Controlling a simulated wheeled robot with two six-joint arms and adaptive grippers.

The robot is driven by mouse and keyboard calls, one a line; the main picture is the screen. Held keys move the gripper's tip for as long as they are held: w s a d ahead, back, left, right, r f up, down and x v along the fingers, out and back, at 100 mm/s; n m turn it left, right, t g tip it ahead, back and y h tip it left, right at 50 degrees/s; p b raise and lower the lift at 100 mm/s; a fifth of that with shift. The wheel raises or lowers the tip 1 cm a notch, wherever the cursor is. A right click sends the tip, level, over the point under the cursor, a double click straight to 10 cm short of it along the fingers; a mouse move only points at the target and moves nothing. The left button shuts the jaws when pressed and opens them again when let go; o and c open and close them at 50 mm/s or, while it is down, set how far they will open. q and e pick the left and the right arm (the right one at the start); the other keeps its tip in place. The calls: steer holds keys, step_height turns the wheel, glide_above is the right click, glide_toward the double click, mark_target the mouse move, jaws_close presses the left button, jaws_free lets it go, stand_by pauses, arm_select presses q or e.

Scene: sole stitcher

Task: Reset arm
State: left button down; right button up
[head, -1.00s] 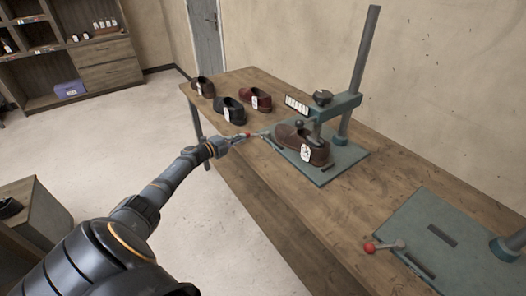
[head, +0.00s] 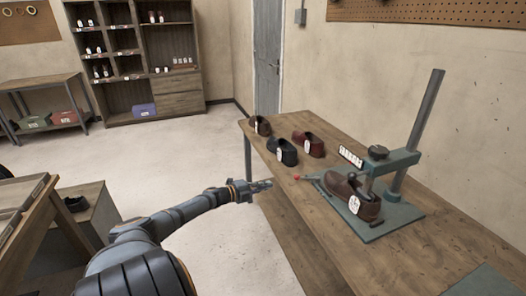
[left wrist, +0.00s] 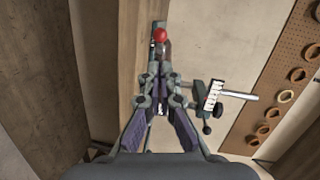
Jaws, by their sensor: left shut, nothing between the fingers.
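My left gripper (head: 262,186) is shut and empty, in front of the table's left edge in the head view. A lever with a red knob (head: 297,178) sticks out from the near stitcher's base plate (head: 395,219), a short gap right of the fingertips. The red knob also shows in the left wrist view (left wrist: 160,35), beyond the fingers. A brown shoe (head: 352,194) with a white tag sits on the base plate under the stitcher's arm (head: 392,163). My right gripper is not in view.
The wooden table (head: 395,265) is bare at the front. A shelf (head: 178,82) stands far behind open floor.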

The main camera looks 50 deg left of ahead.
arm_select(q)
steer(key=shift+s+a+r, duration=0.1)
steer(key=shift+s+r, duration=0.25)
steer(key=shift+s, duration=0.35)
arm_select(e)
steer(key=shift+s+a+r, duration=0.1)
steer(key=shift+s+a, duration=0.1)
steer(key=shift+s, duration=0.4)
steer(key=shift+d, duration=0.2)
